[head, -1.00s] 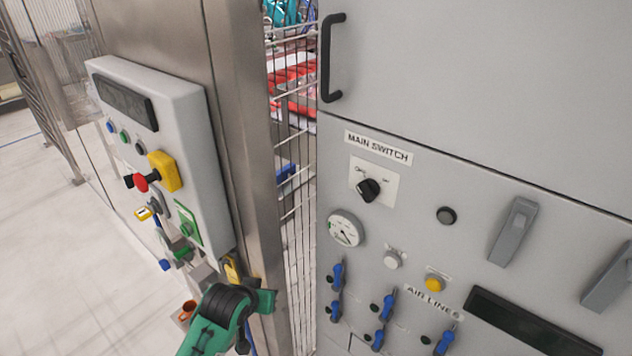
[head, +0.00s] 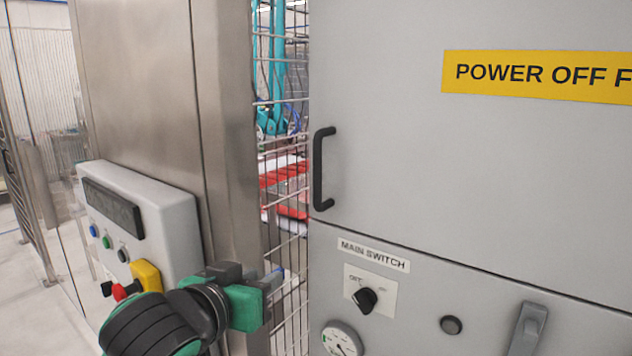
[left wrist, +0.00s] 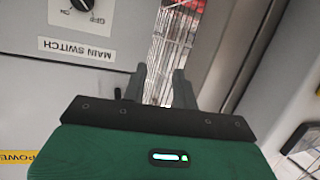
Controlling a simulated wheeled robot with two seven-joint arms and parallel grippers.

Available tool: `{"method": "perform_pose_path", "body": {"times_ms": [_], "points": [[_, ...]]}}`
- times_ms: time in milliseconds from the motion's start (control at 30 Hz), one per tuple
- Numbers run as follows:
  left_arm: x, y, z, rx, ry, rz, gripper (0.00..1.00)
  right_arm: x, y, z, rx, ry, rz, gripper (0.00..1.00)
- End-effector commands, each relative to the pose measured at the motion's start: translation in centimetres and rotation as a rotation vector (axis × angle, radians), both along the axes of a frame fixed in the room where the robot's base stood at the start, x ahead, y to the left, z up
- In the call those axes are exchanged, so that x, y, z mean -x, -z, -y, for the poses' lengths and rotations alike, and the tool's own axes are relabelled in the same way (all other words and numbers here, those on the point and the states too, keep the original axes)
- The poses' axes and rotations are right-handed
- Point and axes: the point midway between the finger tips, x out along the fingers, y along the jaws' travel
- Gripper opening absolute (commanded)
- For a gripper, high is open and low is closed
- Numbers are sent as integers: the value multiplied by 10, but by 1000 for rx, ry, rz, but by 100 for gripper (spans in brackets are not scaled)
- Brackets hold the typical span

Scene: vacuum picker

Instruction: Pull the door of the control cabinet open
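The control cabinet door (head: 470,180) is the upper grey panel and looks closed against its frame. Its black vertical handle (head: 323,168) is at the door's left edge. My left gripper (head: 248,275) is left of and below the handle in the head view, apart from it. In the left wrist view my left gripper (left wrist: 160,72) has its two dark fingers spread with nothing between them. A small dark stub beside the left-hand finger may be the handle's end; the rest is hidden there. My right gripper is not in view.
Below the door is a panel with a main switch (head: 366,299) and a gauge (head: 342,340). A steel post (head: 225,150) and wire fence (head: 283,200) stand left of the cabinet. A control box (head: 150,215) with buttons is on the left, behind my arm.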

Motion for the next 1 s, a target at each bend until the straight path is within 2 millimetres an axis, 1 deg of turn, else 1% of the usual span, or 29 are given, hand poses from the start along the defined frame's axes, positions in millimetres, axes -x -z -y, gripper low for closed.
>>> {"method": "perform_pose_path", "body": {"times_ms": [33, 200, 300, 400, 533, 733, 867, 1000], "points": [[4, -22, 4, 1, 8, 43, 29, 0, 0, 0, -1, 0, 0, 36], [20, -79, 15, 9, 32, 148, 29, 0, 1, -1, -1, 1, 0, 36], [32, -107, 21, 12, 43, 202, 29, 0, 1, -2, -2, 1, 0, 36], [43, -128, 25, 14, 51, 244, 29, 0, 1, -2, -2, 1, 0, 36], [52, -145, 28, 14, 56, 276, 29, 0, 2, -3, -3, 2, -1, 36], [54, -152, 29, 16, 57, 287, 29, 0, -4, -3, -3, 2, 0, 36], [50, -155, 30, 17, 54, 285, 29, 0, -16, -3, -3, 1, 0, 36], [44, -157, 32, 18, 50, 283, 29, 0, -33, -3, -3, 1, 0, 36]]}}
